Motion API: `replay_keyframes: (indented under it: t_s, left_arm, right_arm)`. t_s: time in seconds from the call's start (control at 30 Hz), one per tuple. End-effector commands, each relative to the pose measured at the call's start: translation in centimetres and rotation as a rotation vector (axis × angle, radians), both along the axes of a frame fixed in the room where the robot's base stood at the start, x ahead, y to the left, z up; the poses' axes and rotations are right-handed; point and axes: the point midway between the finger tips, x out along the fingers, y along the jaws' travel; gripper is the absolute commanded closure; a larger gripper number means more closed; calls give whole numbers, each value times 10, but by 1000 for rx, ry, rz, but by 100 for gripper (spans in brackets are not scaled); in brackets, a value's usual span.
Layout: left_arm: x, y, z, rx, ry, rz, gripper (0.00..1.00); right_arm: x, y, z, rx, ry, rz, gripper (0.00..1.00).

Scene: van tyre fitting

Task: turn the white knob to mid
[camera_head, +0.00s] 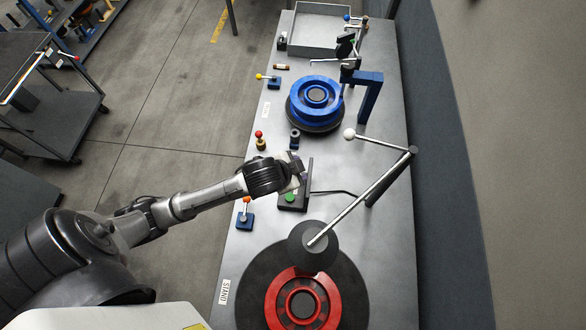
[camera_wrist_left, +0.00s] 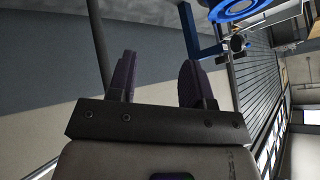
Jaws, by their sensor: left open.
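The white knob (camera_head: 349,134) is a small ball on the end of a thin metal rod. The rod runs right to a dark joint (camera_head: 413,150), where a longer bar slants down to a dark disc (camera_head: 314,246) over the red wheel. My left gripper (camera_head: 299,170) is over the bench, below and left of the knob in the head view and apart from it. In the left wrist view my left gripper (camera_wrist_left: 158,78) is open, with nothing between its two dark fingers. I cannot make out the white knob there. My right gripper is not in view.
A dark box with a green button (camera_head: 290,198) lies beside my left gripper. A blue wheel (camera_head: 316,96) and blue post (camera_head: 369,95) stand beyond; a red wheel (camera_head: 302,304) lies in front. Levers with orange (camera_head: 247,200), red (camera_head: 258,134) and yellow (camera_head: 259,76) knobs line the bench's left edge.

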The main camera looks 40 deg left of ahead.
Motion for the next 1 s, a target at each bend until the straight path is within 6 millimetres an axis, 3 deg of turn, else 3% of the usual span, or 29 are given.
replay_keyframes:
  t_s: [0.3,1.0]
  left_arm:
    - [-17,-7,23,47,64,-56,54]
    - [-21,-8,27,55,76,-66,54]
  right_arm:
    - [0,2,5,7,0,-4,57]
    - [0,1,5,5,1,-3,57]
